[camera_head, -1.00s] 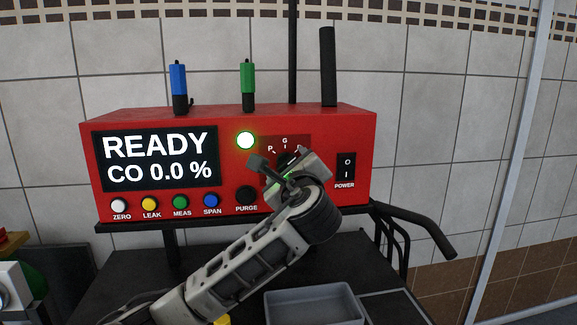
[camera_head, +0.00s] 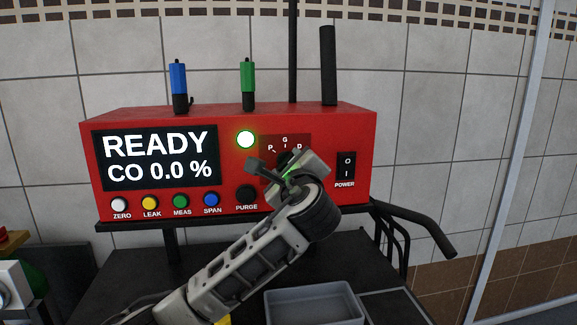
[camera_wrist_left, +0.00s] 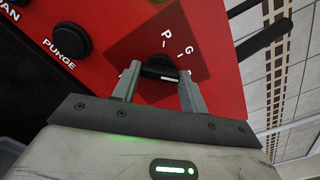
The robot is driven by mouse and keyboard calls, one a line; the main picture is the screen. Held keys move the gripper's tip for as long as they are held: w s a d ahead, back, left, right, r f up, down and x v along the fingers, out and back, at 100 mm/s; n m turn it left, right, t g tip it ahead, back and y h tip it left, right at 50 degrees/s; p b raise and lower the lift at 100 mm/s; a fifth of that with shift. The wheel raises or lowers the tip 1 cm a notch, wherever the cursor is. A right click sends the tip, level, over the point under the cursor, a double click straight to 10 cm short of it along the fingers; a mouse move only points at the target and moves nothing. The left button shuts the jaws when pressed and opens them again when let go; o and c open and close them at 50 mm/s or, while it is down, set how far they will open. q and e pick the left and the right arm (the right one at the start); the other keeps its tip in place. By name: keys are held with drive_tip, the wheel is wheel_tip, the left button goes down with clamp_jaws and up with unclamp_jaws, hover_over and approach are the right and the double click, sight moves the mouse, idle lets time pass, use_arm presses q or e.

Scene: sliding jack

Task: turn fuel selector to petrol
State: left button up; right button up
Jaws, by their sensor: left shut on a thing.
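The fuel selector is a black knob (camera_wrist_left: 160,68) on the dark red panel of the red analyser (camera_head: 230,118), with letters P, G and D around it in the head view. My left gripper (camera_wrist_left: 158,76) is shut on the knob, one finger on each side, in the wrist view. In the head view my left gripper (camera_head: 283,168) sits tilted in front of the selector and hides most of it. Which letter the knob points to cannot be told. My right gripper is not in view.
The PURGE button (camera_head: 246,194) is just left of my gripper, and the POWER switch (camera_head: 347,167) is to its right. A grey tray (camera_head: 314,296) lies on the black trolley top below. A black handle (camera_head: 425,232) sticks out at the right.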

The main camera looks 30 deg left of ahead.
use_arm(q)
drive_tip(key=n+b, duration=0.3)
drive_tip(key=n, duration=1.5)
drive_tip(key=shift+d+f+n, duration=0.1)
drive_tip(key=shift+f+n, duration=0.05)
drive_tip(key=shift+n, duration=0.15)
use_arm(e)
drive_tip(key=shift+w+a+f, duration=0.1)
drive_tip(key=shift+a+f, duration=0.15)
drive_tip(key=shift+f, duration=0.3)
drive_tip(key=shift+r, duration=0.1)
use_arm(q)
drive_tip(key=o, duration=1)
